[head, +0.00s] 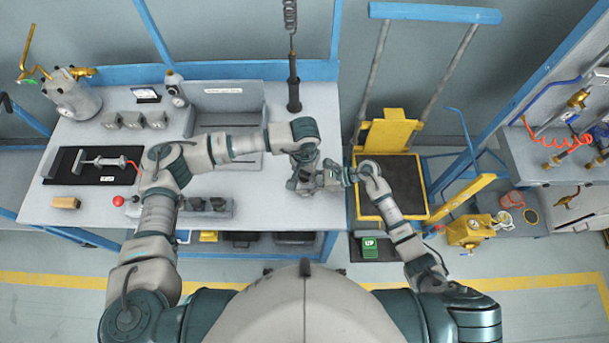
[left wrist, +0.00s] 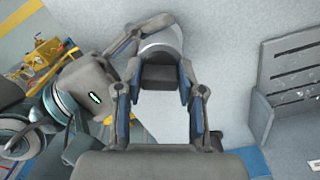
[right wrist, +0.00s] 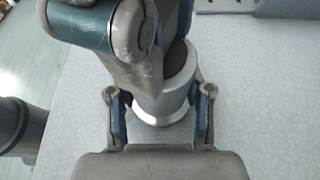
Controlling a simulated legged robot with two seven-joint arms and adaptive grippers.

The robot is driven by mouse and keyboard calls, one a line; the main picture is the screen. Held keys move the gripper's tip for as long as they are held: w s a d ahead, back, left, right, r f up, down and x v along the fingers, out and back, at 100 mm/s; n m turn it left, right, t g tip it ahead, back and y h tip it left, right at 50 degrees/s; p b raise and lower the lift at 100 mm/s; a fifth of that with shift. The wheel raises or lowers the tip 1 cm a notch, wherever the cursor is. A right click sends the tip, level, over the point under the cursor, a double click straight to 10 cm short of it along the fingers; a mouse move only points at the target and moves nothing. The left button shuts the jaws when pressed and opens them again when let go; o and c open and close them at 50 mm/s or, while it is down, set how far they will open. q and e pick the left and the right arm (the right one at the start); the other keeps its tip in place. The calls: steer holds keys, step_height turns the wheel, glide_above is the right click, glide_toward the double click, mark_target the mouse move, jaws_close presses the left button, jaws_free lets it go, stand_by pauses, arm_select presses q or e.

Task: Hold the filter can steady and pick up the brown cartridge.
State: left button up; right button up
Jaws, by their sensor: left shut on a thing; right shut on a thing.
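The filter can (right wrist: 160,106) is a light grey cylinder with a flared bottom rim, standing on the bench in the right wrist view. My right gripper (right wrist: 160,118) is shut on it, one finger on each side. My left gripper (left wrist: 160,88) is above the can, with a dark piece, the brown cartridge (left wrist: 160,74), between its blue-lined fingers. The cartridge looks dark brown-grey and shows at the can's mouth in the right wrist view (right wrist: 179,54). How deep it sits is hidden by my left gripper. In the head view both grippers cover the can.
The bench (head: 280,205) is clear around the can. A row of dark blocks (head: 207,206) and a tan block (head: 65,203) lie to the left. A hanging tool (head: 294,85) is behind.

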arm_select(q)
step_height(320, 180, up, 10)
steer(key=shift+a+f, duration=0.1)
steer(key=shift+a, duration=0.05)
arm_select(e)
steer(key=shift+s+d+f, duration=0.15)
steer(key=shift+s+f, duration=0.05)
steer(key=shift+f, duration=0.3)
steer(key=o, duration=1.4)
arm_select(q)
steer(key=shift+w, duration=0.1)
arm_select(e)
steer(key=shift+w+r, duration=0.1)
steer(key=shift+w, duration=0.05)
steer(key=shift+d+r, duration=0.1)
steer(key=shift+d, duration=0.15)
arm_select(q)
steer(key=shift+d, duration=0.2)
arm_select(e)
steer(key=v, duration=1)
steer(key=shift+d+r, duration=0.4)
steer(key=shift+d, duration=0.1)
arm_select(q)
steer(key=shift+a, duration=0.1)
arm_select(e)
steer(key=shift+r, duration=0.1)
